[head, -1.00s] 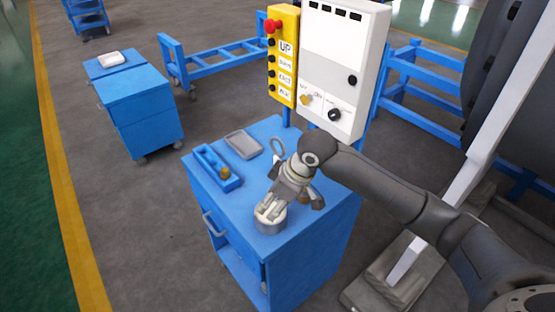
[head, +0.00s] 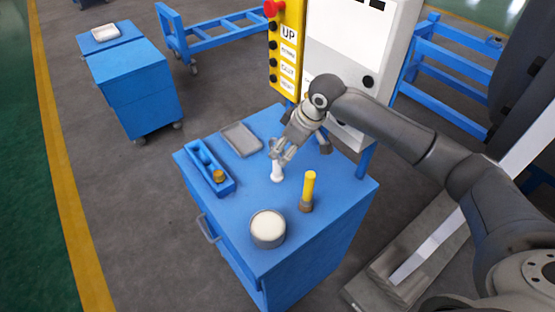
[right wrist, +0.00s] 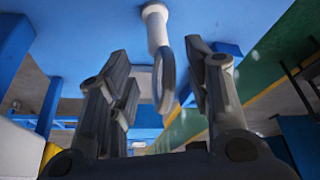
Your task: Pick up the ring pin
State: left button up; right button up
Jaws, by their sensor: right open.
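The ring pin (head: 277,173) stands upright on the blue cart top, its pale lower part showing in the head view. My right gripper (head: 283,151) is at its upper part and partly hides the ring. In the right wrist view the ring pin (right wrist: 155,28) has a pale shaft and a grey ring that hangs between the open fingers of the right gripper (right wrist: 160,62). The ring looks apart from both fingers, nearer the right one. My left gripper is not in view.
The blue cart top (head: 240,195) also holds a round grey cup (head: 268,228) with a pale top, a yellow-handled tool (head: 308,190), a blue tray (head: 209,168) and a grey tray (head: 241,139). A control box (head: 345,50) stands behind.

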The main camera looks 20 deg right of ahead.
aim_at(279, 159)
jog(key=p+x, duration=0.1)
jog(key=x, duration=0.4)
jog(key=shift+f+p, duration=0.35)
jog(key=shift+f, duration=0.1)
jog(key=shift+w+f, duration=0.1)
jog(key=shift+f, duration=0.25)
jog(key=shift+c, duration=2.6)
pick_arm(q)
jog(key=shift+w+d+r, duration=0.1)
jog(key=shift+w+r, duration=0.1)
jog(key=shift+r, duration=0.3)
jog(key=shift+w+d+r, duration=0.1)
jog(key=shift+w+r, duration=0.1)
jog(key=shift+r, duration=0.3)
pick_arm(e)
grip_shut()
